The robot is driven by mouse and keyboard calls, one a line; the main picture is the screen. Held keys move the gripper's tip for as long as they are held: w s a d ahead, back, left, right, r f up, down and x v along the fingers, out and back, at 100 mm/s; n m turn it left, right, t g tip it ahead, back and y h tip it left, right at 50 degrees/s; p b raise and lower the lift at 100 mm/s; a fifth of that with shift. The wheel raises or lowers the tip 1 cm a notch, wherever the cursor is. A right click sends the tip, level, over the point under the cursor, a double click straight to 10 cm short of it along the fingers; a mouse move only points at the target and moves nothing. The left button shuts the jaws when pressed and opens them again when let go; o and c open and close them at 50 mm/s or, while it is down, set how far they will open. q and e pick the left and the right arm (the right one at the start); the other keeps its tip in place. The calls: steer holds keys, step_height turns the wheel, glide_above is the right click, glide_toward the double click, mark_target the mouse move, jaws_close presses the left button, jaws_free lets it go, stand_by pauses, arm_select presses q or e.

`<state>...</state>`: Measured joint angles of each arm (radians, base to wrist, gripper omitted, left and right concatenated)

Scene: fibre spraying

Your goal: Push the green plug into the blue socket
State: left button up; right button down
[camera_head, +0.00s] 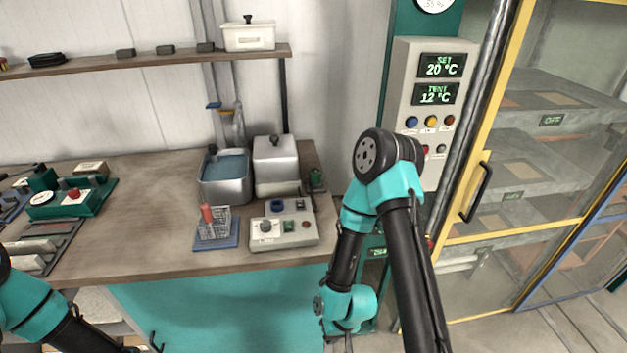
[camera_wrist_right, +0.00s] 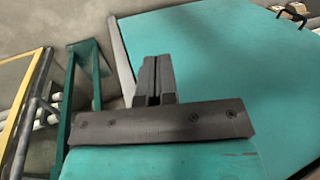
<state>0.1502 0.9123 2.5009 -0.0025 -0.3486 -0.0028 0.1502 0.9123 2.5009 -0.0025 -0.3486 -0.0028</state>
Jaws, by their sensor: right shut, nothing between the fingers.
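A small green plug (camera_head: 316,178) stands near the back right edge of the worktop, beside the grey lidded container. The blue socket (camera_head: 277,205) is on top of the pale control box, at its back left. My right gripper (camera_head: 348,343) hangs low in front of the teal cabinet, below the worktop and well apart from plug and socket; it is partly cut off by the frame. In the right wrist view its fingers (camera_wrist_right: 152,78) are shut with nothing between them. Part of my left arm shows at the lower left; its gripper is out of view.
The control box (camera_head: 254,239) has knobs and buttons. A blue tray with a wire rack (camera_head: 216,229) stands left of it, a water bath (camera_head: 225,181) and lidded container (camera_head: 275,168) behind. A yellow-framed glass cabinet (camera_head: 468,240) is right. The worktop's middle is clear.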

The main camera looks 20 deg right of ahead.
stand_by(0.3)
steer(key=c, duration=0.5)
jaws_free()
